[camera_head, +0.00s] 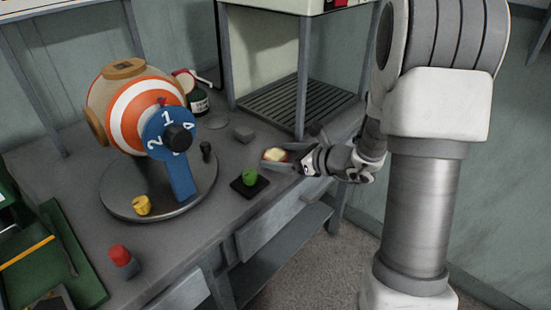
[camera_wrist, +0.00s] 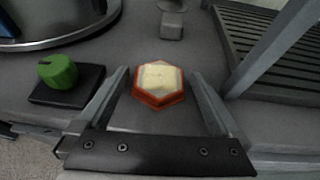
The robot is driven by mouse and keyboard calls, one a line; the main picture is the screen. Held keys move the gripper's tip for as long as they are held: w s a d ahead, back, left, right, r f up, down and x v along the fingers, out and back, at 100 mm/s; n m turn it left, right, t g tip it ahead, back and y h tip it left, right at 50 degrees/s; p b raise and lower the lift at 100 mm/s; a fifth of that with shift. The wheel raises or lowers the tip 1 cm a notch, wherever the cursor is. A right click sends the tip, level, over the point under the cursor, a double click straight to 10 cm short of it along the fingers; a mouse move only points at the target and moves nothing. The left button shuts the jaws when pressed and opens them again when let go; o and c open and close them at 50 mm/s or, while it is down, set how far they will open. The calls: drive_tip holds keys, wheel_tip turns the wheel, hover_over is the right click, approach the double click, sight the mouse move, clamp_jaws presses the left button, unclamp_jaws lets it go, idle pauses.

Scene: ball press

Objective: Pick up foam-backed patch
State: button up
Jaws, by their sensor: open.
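The foam-backed patch (camera_wrist: 158,82) is a hexagonal piece with a red-orange rim and a cream top. It lies on the grey workbench between the two fingers in the wrist view. It also shows in the head view (camera_head: 275,155), at the fingertips near the bench's front edge. My gripper (camera_wrist: 158,92) is open, with one finger on either side of the patch and a visible gap to each. In the head view my gripper (camera_head: 284,158) reaches in from the right, low over the bench.
A green knob (camera_head: 249,177) on a black base sits just left of the gripper. A grey block (camera_head: 243,134) lies behind the patch. A slatted grey platform (camera_head: 290,103) with upright posts stands at the back. A striped ball on a round turntable (camera_head: 120,195) stands left.

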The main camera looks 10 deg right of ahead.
drive_tip(key=shift+r, duration=0.1)
drive_tip(key=c, duration=1.3)
